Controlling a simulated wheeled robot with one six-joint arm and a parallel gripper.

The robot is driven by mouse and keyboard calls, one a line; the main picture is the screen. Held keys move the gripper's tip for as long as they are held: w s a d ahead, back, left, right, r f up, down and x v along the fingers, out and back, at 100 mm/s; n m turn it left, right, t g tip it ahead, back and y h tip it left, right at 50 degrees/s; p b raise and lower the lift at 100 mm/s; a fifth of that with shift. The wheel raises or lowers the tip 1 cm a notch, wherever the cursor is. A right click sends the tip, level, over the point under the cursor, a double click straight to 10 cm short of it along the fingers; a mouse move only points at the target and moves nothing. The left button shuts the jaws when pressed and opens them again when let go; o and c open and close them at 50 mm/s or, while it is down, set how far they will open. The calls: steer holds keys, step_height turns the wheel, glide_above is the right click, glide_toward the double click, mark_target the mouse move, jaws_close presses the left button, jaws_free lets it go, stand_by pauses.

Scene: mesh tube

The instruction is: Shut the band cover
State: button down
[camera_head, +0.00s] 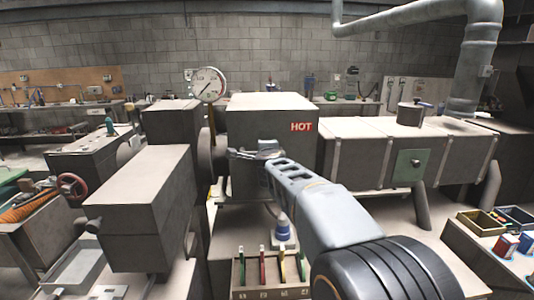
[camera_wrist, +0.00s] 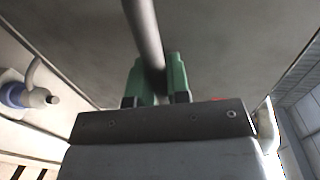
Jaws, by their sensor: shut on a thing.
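A grey box marked HOT (camera_head: 250,130) stands in the middle of the head view; it looks like the band cover, though no label says so. My gripper (camera_head: 262,154) is at its front face, reached from the lower right by my arm. In the wrist view my gripper's green fingers (camera_wrist: 155,84) are shut on a round grey bar (camera_wrist: 143,30), which looks like a handle. A broad dull grey surface (camera_wrist: 215,45) lies beyond the bar. The fingers hide where they meet the bar, and the cover's edge or hinge cannot be made out.
A round gauge (camera_head: 207,84) stands at the box's upper left. A long grey housing with a green plate (camera_head: 410,168) extends right. Below my gripper are a blue-and-white cone-shaped thing (camera_head: 282,230) and a rack with coloured strips (camera_head: 270,292). A red handwheel (camera_head: 72,185) is at left.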

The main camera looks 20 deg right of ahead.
steer(key=shift+w+a, duration=0.15)
steer(key=shift+a, duration=0.25)
steer(key=c, duration=1.5)
jaws_free()
steer(key=shift+a, duration=0.1)
steer(key=shift+o, duration=0.7)
steer(key=shift+a, duration=0.15)
steer(key=shift+o, duration=1.3)
steer(key=p+v, duration=0.4)
steer(key=v, duration=0.9)
steer(key=shift+s, duration=0.4)
